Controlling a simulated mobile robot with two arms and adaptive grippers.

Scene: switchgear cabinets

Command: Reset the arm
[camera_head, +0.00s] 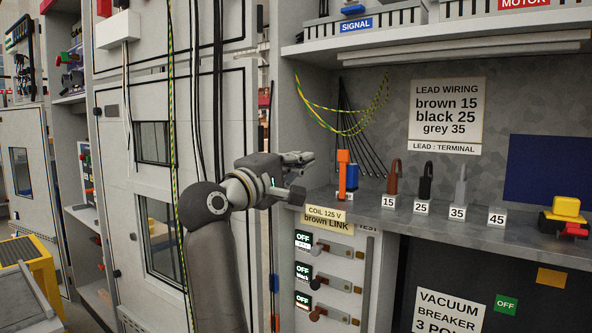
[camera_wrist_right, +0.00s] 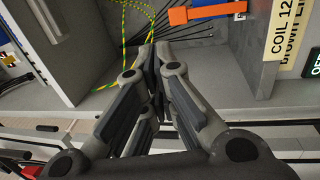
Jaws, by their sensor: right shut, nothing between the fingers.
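My right arm rises from the bottom of the head view. Its gripper (camera_head: 304,176) points right, in front of the shelf's left end, near the orange-and-blue item (camera_head: 343,172). In the right wrist view the fingers of the right gripper (camera_wrist_right: 158,58) come together at the tips with nothing between them. The orange part (camera_wrist_right: 180,16) lies beyond the fingertips, to the right; I cannot tell the exact gap. My left gripper is not in view.
The shelf (camera_head: 477,231) holds brown (camera_head: 394,177), black (camera_head: 426,180) and grey (camera_head: 460,186) leads by numbered tags. A switch panel (camera_head: 330,275) sits below. Yellow-green wires (camera_head: 345,130) hang behind. A tall cabinet (camera_head: 120,200) stands left. A yellow-and-red item (camera_head: 566,212) is far right.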

